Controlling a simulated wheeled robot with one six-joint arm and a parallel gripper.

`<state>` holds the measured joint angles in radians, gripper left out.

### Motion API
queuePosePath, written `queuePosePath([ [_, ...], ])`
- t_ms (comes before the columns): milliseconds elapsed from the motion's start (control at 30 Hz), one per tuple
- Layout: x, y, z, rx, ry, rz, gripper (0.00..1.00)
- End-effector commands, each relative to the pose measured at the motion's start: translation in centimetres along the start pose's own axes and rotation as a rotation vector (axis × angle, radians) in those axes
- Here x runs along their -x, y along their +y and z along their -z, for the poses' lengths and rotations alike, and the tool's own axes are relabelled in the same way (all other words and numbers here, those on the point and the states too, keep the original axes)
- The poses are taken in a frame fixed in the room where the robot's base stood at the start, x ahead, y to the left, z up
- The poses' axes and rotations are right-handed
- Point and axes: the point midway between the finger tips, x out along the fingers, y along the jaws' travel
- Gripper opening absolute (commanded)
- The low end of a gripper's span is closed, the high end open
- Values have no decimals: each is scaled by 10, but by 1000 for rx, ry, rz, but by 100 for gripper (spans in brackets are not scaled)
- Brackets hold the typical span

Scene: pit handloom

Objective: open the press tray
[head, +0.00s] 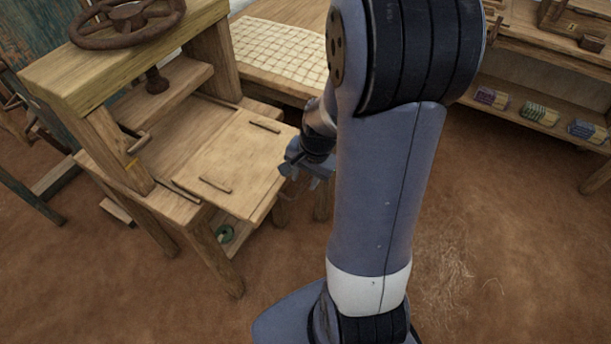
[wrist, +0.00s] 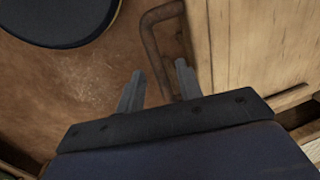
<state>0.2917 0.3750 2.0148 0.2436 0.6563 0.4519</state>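The wooden press (head: 130,95) stands at the left in the head view, with a dark handwheel (head: 127,22) on its top beam. Its flat press tray (head: 235,160) juts out past the press frame and also shows at the right of the wrist view (wrist: 262,45). A brown bent-bar handle (wrist: 150,38) is on the tray's front face. My gripper (head: 308,172) is at that front face. In the wrist view my gripper (wrist: 159,88) is open, with the handle's bar appearing between its fingers. I cannot tell whether either finger touches it.
A low shelf (head: 540,110) with several coloured bundles stands at the right. A table with a pale gridded sheet (head: 280,50) is behind the press. My arm hides the middle of the head view.

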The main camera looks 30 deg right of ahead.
Motion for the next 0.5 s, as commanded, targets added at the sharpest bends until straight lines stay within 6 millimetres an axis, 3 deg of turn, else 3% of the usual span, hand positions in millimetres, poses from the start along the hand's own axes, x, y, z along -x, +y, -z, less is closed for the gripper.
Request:
queuePosePath([
  [500, 90, -1, 1, 0, 4, 3, 34],
])
